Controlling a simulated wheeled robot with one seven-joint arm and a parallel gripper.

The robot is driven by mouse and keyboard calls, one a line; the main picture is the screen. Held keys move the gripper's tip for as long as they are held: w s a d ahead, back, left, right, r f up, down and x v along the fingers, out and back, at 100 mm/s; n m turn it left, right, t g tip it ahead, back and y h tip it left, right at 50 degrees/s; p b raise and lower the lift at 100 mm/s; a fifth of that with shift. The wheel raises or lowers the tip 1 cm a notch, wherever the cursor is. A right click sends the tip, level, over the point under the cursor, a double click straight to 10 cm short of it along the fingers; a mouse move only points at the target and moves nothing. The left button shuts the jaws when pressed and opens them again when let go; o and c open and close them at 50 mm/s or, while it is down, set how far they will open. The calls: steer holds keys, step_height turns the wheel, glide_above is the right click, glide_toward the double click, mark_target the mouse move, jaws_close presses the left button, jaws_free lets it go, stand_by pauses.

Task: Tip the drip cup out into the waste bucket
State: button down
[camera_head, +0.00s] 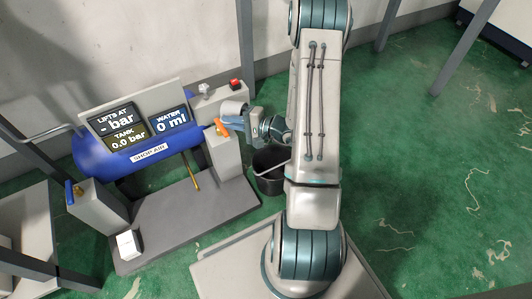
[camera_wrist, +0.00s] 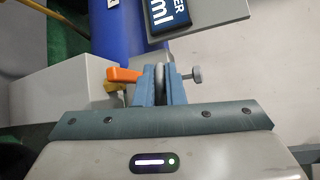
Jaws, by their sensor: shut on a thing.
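My gripper (camera_head: 257,122) reaches left beside the machine, at its right-hand post. In the wrist view, my gripper (camera_wrist: 160,88) is shut on a narrow, grey, rounded thing (camera_wrist: 159,75). Most of this thing is hidden between the fingers, so I cannot tell whether it is the drip cup. In the head view a pale grey cylinder (camera_head: 234,107) shows at the fingertips. An orange lever (camera_head: 221,127) is just beside them and also shows in the wrist view (camera_wrist: 124,75). The black waste bucket (camera_head: 269,180) stands on the floor below my gripper, partly hidden by my arm.
The machine has a blue tank (camera_head: 95,150) and a display panel (camera_head: 142,112) reading 0.0 bar and 0 ml. A red button (camera_head: 235,84) tops a grey box. A small white item (camera_head: 128,243) sits on the grey base (camera_head: 180,222). Green floor (camera_head: 450,180) is open at right.

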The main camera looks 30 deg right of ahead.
steer(key=s+d+f+n+g+h+p, duration=0.2)
steer(key=s+d+f+g+h+p, duration=0.5)
steer(key=g+p, duration=0.5)
step_height(320, 180, down, 2)
steer(key=s+h+p, duration=0.1)
steer(key=h+p, duration=0.1)
steer(key=h, duration=0.1)
steer(key=shift+s+d+n+h, duration=0.3)
steer(key=shift+d+n, duration=0.1)
stand_by(0.4)
steer(key=shift+p, duration=0.4)
steer(key=h+p, duration=0.1)
steer(key=p, duration=0.2)
steer(key=shift+w+a+g, duration=0.1)
steer(key=shift+g, duration=0.2)
steer(key=shift+f+p, duration=0.35)
steer(key=shift+p, duration=0.65)
steer(key=shift+r, duration=0.1)
